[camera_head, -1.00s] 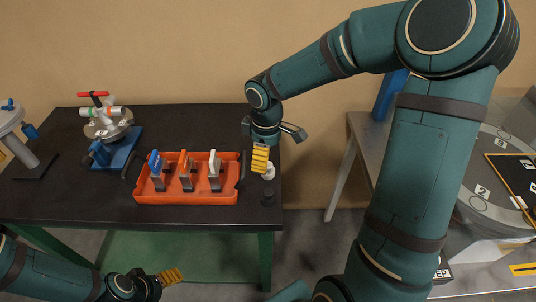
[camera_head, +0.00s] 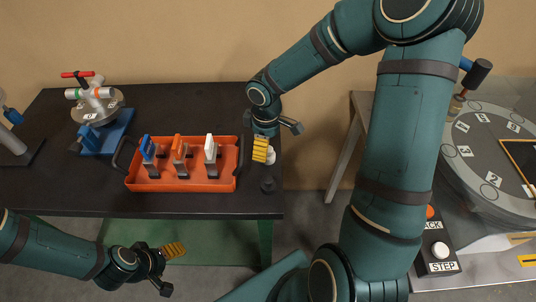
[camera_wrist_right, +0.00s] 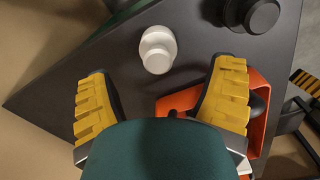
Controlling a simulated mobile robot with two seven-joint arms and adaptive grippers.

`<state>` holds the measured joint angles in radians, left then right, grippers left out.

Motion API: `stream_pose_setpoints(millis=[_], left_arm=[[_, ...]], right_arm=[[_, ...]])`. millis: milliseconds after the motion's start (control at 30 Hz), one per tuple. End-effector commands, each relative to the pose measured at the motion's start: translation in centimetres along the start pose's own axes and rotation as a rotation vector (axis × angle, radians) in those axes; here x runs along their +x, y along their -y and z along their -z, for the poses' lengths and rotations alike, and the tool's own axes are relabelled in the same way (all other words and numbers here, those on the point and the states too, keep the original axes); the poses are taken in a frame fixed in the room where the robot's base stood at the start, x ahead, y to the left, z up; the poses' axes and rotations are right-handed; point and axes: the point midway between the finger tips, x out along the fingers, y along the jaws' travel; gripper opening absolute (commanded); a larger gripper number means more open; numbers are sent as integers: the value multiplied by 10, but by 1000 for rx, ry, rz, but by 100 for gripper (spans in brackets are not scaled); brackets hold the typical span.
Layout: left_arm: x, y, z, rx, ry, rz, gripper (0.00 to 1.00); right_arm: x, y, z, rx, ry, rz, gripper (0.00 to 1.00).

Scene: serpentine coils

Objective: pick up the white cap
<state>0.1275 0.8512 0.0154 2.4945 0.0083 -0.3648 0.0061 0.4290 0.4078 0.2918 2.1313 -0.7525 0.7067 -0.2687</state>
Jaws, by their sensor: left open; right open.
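The white cap (camera_wrist_right: 158,49) stands on the dark table, in the right wrist view just beyond and between my right gripper's yellow fingers (camera_wrist_right: 162,100). They are apart and nothing is between them. In the head view the cap (camera_head: 270,155) shows partly behind my right gripper (camera_head: 262,149), near the table's right edge. My left gripper (camera_head: 173,250) is in front of the table at the lower left, open and empty.
An orange tray (camera_head: 185,184) with blue, orange and white handled pieces lies left of the cap. A black knob-like piece (camera_head: 267,185) stands in front of the cap. A blue valve stand (camera_head: 106,137) is farther left. A round numbered station (camera_head: 470,145) is at the right.

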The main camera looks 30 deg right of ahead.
Motion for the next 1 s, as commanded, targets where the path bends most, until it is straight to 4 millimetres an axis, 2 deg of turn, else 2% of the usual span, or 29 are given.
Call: stream_pose_setpoints(millis=[400,700,733,933,1000], left_arm=[[11,4,-5,3,11,-1,69],[11,4,-6,4,12,-1,69],[11,4,-6,4,12,-1,69],[11,4,-6,4,11,-1,69],[11,4,-6,4,11,-1,69]], right_arm=[[49,0,-9,0,-1,3,83],[52,0,-8,0,-3,0,83],[52,0,-8,0,-3,0,79],[52,0,-8,0,-3,1,10],[52,0,-8,0,-3,1,10]])
